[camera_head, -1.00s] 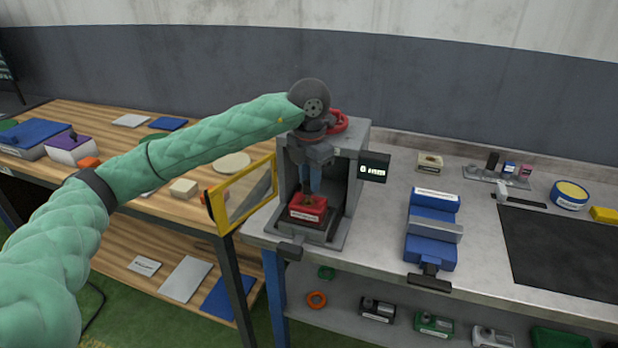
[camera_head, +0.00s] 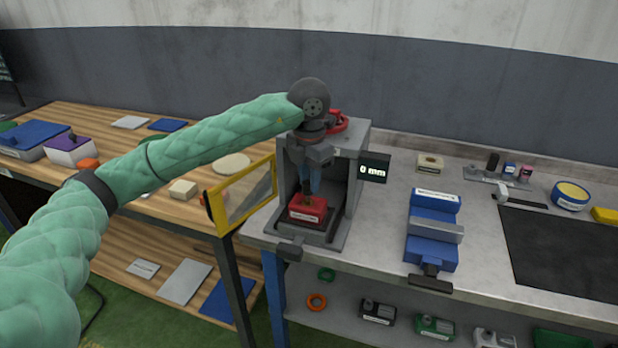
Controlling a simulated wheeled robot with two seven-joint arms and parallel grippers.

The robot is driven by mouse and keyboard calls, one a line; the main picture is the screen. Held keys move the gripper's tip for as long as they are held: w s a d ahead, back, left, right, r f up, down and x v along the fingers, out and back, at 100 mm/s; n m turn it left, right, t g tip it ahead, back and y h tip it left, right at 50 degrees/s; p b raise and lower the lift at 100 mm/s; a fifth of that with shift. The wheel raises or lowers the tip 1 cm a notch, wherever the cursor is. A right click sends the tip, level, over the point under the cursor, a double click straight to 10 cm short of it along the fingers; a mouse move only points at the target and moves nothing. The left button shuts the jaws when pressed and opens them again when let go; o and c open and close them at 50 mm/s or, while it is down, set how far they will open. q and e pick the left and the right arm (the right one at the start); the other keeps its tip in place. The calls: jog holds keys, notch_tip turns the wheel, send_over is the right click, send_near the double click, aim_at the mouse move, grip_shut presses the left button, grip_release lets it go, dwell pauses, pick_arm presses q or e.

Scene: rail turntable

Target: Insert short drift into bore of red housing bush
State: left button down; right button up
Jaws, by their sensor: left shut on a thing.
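The red housing (camera_head: 308,212) sits on the bed of the grey press (camera_head: 354,198), with a white label on its front. A small brass-coloured piece shows at its top, below my left gripper. My left gripper (camera_head: 310,186) points down inside the press opening, its blue fingers directly above the red housing. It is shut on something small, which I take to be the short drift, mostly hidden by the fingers. I cannot tell whether it is in the bore. My right gripper is not in view.
The yellow-framed guard (camera_head: 222,213) stands open at the press's left. A display (camera_head: 374,168) reading "0 mm" is on its right side. A blue vise (camera_head: 432,232) stands further right. A black mat (camera_head: 565,255) lies at the far right.

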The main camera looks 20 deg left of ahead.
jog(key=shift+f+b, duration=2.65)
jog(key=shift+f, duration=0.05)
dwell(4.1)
